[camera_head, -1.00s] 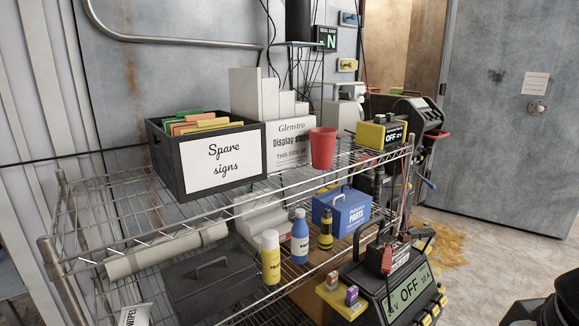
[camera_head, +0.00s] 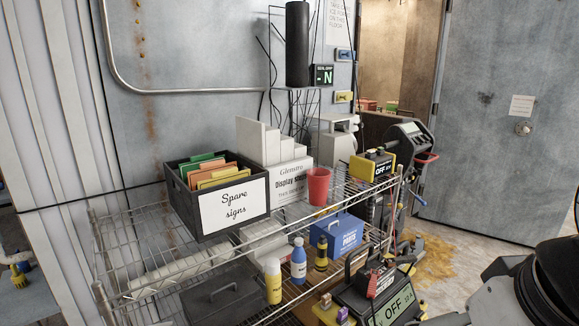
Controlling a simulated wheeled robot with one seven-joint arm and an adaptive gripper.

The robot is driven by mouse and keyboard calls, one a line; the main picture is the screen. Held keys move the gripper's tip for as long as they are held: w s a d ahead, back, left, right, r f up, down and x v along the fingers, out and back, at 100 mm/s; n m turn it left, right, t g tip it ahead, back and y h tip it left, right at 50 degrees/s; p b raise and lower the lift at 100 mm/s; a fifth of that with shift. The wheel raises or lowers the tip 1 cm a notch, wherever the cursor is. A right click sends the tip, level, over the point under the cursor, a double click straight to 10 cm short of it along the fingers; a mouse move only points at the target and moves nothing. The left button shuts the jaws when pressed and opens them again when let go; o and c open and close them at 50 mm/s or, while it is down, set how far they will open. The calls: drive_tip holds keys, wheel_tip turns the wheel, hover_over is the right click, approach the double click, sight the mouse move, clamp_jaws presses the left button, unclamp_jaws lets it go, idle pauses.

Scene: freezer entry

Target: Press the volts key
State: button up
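Small "V" and "A" marks flank the reading. Small orange and purple blocks (camera_head: 342,313) sit on a yellow piece at its left. I cannot make out which key is the volts key; the unit's lower face is out of frame. A smaller yellow box (camera_head: 373,167), also reading "OFF", sits on the upper shelf. Parts of my arm show at the lower right; my gripper's fingers are not in view.
A wire shelf rack (camera_head: 150,270) fills the middle. It holds a spare signs box (camera_head: 181,208), red cup (camera_head: 318,187), blue parts box (camera_head: 337,234) and several bottles. A grey door (camera_head: 490,130) stands at the right, with open floor before it.

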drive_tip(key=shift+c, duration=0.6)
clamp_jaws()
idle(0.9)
